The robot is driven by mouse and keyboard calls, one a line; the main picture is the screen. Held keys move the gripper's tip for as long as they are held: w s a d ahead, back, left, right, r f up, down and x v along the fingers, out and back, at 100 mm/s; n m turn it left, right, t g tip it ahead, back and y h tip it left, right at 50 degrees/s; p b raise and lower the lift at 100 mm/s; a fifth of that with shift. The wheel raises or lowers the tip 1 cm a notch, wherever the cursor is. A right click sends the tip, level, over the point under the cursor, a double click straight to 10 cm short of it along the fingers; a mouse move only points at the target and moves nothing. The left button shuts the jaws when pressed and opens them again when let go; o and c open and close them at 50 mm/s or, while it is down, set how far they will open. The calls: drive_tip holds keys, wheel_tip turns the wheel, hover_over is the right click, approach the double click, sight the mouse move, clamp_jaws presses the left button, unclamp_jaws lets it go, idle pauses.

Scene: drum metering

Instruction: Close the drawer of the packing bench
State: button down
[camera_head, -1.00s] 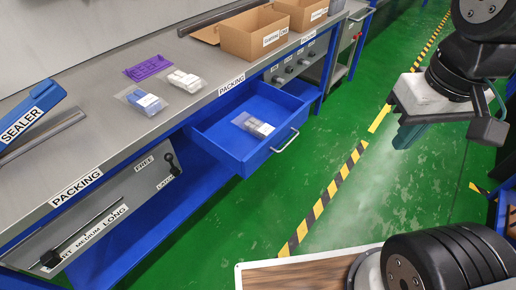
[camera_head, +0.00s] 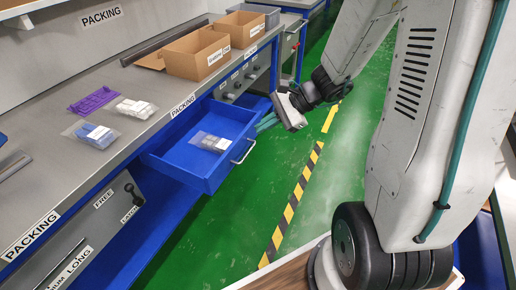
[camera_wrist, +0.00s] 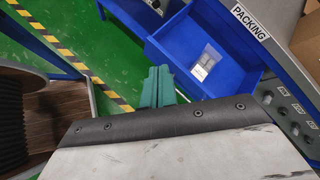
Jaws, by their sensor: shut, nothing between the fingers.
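The blue drawer (camera_head: 184,160) of the packing bench (camera_head: 60,154) stands open, pulled out over the green floor. It has a silver bar handle (camera_head: 244,151) on its front. A clear bag with grey pieces (camera_head: 211,142) lies inside. My gripper (camera_head: 266,123), with teal fingers, is shut and empty, beside the drawer's far front corner. In the wrist view my shut fingers (camera_wrist: 158,88) point toward the drawer (camera_wrist: 230,62), its front edge just beyond them. I cannot tell whether they touch it.
On the bench top lie a purple part (camera_head: 93,100), two clear bags (camera_head: 137,108) and open cardboard boxes (camera_head: 196,52). A panel with knobs (camera_head: 238,82) is right of the drawer. Green floor with a striped line (camera_head: 291,204) is free in front.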

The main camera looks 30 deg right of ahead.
drive_tip(key=w+d+f+m+t+h, duration=0.1)
drive_tip(key=d+f+m+t+h, duration=0.1)
drive_tip(key=d+f+m, duration=0.5)
drive_tip(key=w+d+f+m+t+h, duration=0.15)
drive_tip(key=d+f+m, duration=0.35)
drive_tip(key=f, duration=0.5)
drive_tip(key=w+a+f, duration=0.5)
drive_tip(key=w+a, duration=0.1)
drive_tip(key=w, duration=0.3)
drive_tip(key=shift+w+a+f, duration=0.15)
drive_tip(key=shift+w+a, duration=0.05)
drive_tip(key=shift+a, duration=0.2)
drive_tip(key=shift+y, duration=0.25)
